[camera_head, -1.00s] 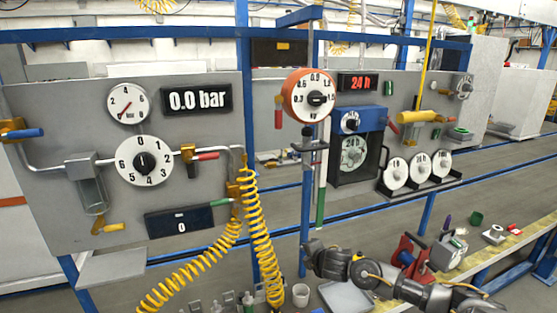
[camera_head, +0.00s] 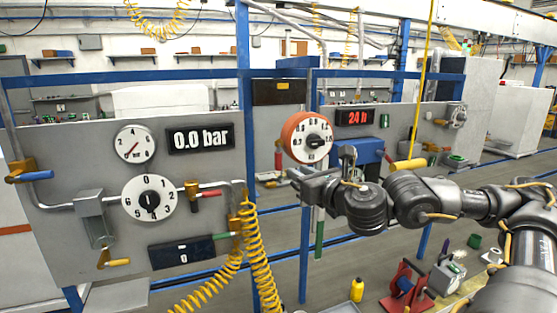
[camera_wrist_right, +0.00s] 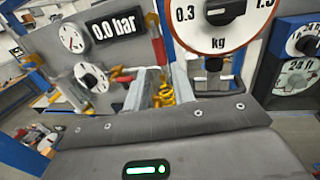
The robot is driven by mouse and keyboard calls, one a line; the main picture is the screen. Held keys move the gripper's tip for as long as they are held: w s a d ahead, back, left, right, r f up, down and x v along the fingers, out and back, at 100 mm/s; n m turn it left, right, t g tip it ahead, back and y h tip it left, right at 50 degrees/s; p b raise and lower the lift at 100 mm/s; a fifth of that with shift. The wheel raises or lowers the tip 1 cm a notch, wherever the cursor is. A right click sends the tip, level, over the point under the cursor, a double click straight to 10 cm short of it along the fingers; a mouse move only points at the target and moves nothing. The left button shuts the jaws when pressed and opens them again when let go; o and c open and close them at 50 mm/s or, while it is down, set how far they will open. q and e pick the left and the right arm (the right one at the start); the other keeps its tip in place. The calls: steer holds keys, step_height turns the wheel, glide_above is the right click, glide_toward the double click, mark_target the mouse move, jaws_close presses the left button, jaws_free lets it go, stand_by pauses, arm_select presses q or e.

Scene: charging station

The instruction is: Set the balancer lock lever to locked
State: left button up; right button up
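The balancer is an orange-rimmed round dial with a white face (camera_head: 306,137), mounted by the blue post; it also shows large at the top of the right wrist view (camera_wrist_right: 215,30). A red handle (camera_head: 279,159) hangs upright just left of the dial and looks like the lock lever. It appears in the right wrist view (camera_wrist_right: 157,46) beyond the fingertips. My right gripper (camera_head: 296,178) is below the dial, near the handle's lower end. In the right wrist view its fingers (camera_wrist_right: 163,82) stand apart with nothing held. Contact with the handle cannot be told. My left gripper is out of view.
A grey panel with gauges (camera_head: 70,150) stands at the left. A yellow coiled hose (camera_head: 256,250) hangs between it and the balancer. My right arm covers the timer box and small dials behind. A yellow bottle (camera_head: 357,290) and a red stand (camera_head: 403,285) are below.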

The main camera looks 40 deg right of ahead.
mark_target(281, 162)
steer(key=w+p, duration=0.1)
steer(key=w, duration=0.2)
steer(key=w+d+p, duration=0.1)
steer(key=w, duration=0.3)
steer(key=w+p, duration=0.1)
steer(key=w, duration=0.2)
steer(key=shift+w+d, duration=0.2)
jaws_close()
